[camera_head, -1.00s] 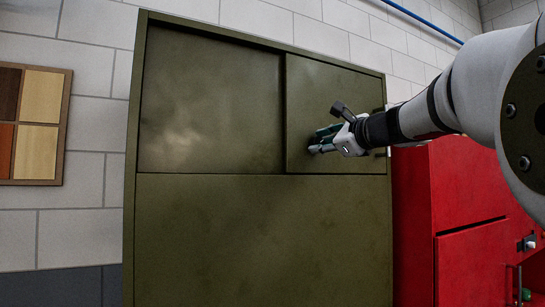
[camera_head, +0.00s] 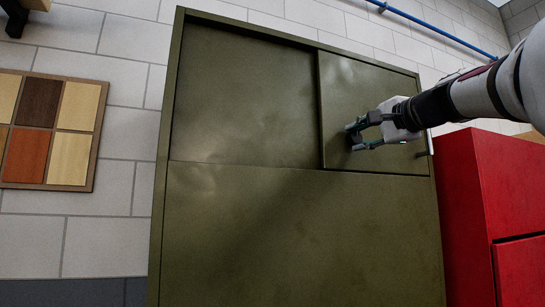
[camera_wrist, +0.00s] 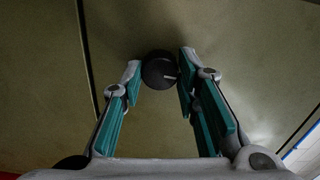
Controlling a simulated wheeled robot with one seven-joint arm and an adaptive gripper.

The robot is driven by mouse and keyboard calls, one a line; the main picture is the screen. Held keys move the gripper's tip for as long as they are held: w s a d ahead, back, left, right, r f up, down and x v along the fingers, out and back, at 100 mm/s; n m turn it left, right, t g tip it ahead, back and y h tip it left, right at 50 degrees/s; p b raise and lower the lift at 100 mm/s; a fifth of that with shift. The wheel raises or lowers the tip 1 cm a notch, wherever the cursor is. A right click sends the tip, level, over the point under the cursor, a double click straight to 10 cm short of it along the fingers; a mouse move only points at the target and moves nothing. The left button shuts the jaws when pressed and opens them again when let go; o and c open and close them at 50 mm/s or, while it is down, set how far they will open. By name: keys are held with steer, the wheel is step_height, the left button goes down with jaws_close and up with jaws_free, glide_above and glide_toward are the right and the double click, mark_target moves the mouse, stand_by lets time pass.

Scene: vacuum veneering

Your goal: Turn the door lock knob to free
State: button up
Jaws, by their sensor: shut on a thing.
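The door lock knob (camera_wrist: 159,71) is round and dark, with a pale mark on its face at the right side. It sits on the olive cabinet door (camera_head: 370,85), the upper right panel. My gripper (camera_wrist: 160,78) is shut on the knob in the wrist view, one teal-padded finger on each side of it. In the head view my gripper (camera_head: 352,137) reaches the door from the right, and the knob is hidden there by the fingers.
The olive cabinet (camera_head: 300,225) has a second upper panel (camera_head: 245,95) at left. A red cabinet (camera_head: 465,200) stands close on the right, below my arm. A board of wood samples (camera_head: 50,130) hangs on the block wall at left.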

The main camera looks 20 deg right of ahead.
steer(key=shift+f+n+b, duration=0.1)
steer(key=shift+n+b, duration=0.2)
steer(key=shift+n, duration=0.3)
steer(key=o, duration=1.2)
steer(key=shift+s, duration=0.1)
steer(key=s, duration=1.1)
steer(key=shift+s+d, duration=0.2)
steer(key=shift+s, duration=0.2)
